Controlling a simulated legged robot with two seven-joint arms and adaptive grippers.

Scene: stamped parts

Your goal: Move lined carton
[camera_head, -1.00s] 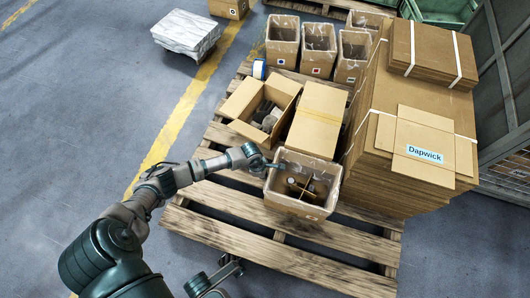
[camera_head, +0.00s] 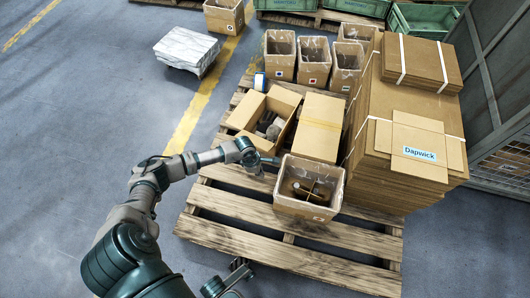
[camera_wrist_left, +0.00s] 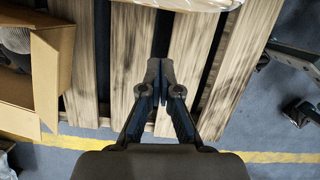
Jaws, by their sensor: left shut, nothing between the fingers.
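The lined carton (camera_head: 305,210) stands upright near the front of the wooden pallet (camera_head: 255,215). It is open, with a clear plastic liner over its rim, a small red-marked label and brown divider pieces inside. My left gripper (camera_head: 277,161) is beside its back left corner, outside the rim, with its fingers shut and empty. In the left wrist view the shut fingers (camera_wrist_left: 160,66) point over the pallet slats, and the lined rim of a carton (camera_wrist_left: 185,4) shows at the top edge.
An open carton (camera_head: 246,111) with grey parts and a closed carton (camera_head: 316,128) stand behind. Stacked flat cardboard (camera_head: 390,170) rises at the right. Several lined cartons (camera_head: 314,72) line the back. The pallet's front left slats are bare.

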